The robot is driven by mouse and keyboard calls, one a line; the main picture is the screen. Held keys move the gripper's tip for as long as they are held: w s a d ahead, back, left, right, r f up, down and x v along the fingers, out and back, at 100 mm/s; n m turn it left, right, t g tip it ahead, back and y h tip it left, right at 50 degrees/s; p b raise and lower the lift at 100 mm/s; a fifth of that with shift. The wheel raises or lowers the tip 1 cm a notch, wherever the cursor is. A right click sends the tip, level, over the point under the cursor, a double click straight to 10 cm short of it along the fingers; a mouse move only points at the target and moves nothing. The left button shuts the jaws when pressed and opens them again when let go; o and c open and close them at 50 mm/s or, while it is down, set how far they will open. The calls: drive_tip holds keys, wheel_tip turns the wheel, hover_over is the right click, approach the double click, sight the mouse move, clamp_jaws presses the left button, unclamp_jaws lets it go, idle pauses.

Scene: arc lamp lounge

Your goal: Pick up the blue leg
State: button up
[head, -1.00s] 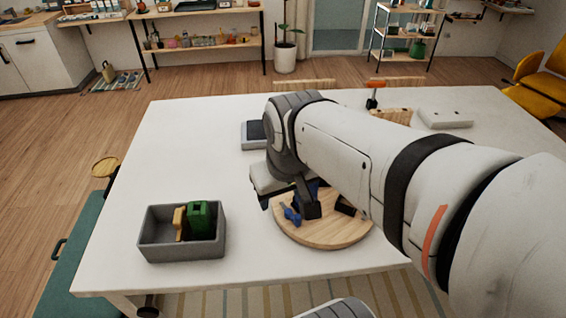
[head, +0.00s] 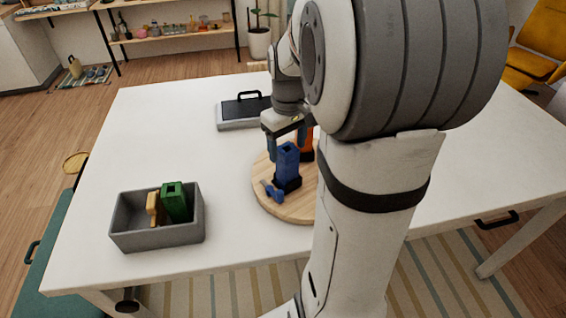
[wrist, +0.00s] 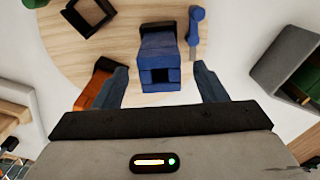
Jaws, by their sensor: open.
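The blue leg (head: 287,164) stands upright on a round wooden board (head: 271,207), with a black part at its foot. In the wrist view its top, with a square hole, faces me (wrist: 159,60). My gripper (head: 285,143) is open just behind the leg in the head view. In the wrist view the open fingers (wrist: 162,82) are on either side of the leg's near end, with gaps showing; I cannot tell their exact height. A smaller blue piece (head: 272,191) lies beside the leg and also shows in the wrist view (wrist: 195,27).
An orange piece (head: 305,143) with a black part stands close beside the leg, near the left finger in the wrist view (wrist: 97,88). A grey bin (head: 160,237) holds green and yellow pieces. A dark-topped tray (head: 240,124) lies behind.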

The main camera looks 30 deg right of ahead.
sight(287, 168)
wheel_tip(287, 168, down, 4)
drive_tip(key=shift+r, duration=0.25)
drive_tip(key=c, duration=1.2)
